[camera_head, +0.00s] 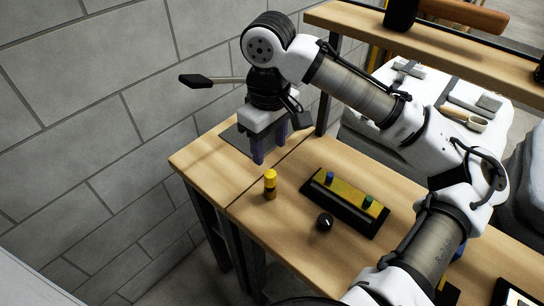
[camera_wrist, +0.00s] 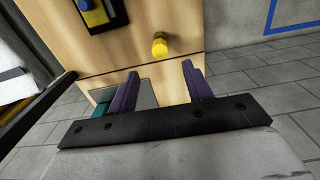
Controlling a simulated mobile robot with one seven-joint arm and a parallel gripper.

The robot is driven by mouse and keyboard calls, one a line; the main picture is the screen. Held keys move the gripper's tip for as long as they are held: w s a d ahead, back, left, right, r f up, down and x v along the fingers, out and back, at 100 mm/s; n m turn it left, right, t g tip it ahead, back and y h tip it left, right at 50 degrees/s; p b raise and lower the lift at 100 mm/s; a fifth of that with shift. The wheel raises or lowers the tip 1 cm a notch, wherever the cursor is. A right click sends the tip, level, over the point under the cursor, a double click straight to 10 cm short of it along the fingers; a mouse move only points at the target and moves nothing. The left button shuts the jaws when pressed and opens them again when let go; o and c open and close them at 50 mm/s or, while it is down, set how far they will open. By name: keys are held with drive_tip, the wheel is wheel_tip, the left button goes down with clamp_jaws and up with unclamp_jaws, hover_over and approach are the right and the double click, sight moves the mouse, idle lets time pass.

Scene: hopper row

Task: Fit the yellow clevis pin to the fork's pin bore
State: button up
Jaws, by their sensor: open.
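The yellow clevis pin (camera_head: 270,179) stands upright on the wooden table, with a dark band around its lower part. It also shows in the wrist view (camera_wrist: 160,46), beyond the fingertips. My gripper (camera_head: 270,148) is open and empty, with its purple fingers pointing down, behind the pin and apart from it. In the wrist view the fingers (camera_wrist: 161,73) are spread wide with bare table between them. I cannot make out the fork or its pin bore in either view.
A black tray with a yellow top (camera_head: 347,196) holds a blue peg (camera_head: 330,177) and a green peg (camera_head: 367,202). A black round knob (camera_head: 324,221) sits before it. A grey plate (camera_head: 233,140) lies near my gripper. A block wall (camera_head: 90,110) borders the table's left.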

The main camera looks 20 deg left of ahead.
sight(270, 173)
wheel_tip(270, 173, down, 13)
drive_tip(key=shift+f+p, duration=0.1)
drive_tip(key=shift+p, duration=0.45)
clamp_jaws()
idle(0.4)
drive_tip(key=shift+r, duration=0.3)
drive_tip(key=shift+r+p, duration=1.3)
drive_tip(key=shift+p, duration=0.25)
drive_tip(key=shift+r, duration=0.1)
drive_tip(key=shift+r+p, duration=1.45)
drive_tip(key=shift+p, duration=0.05)
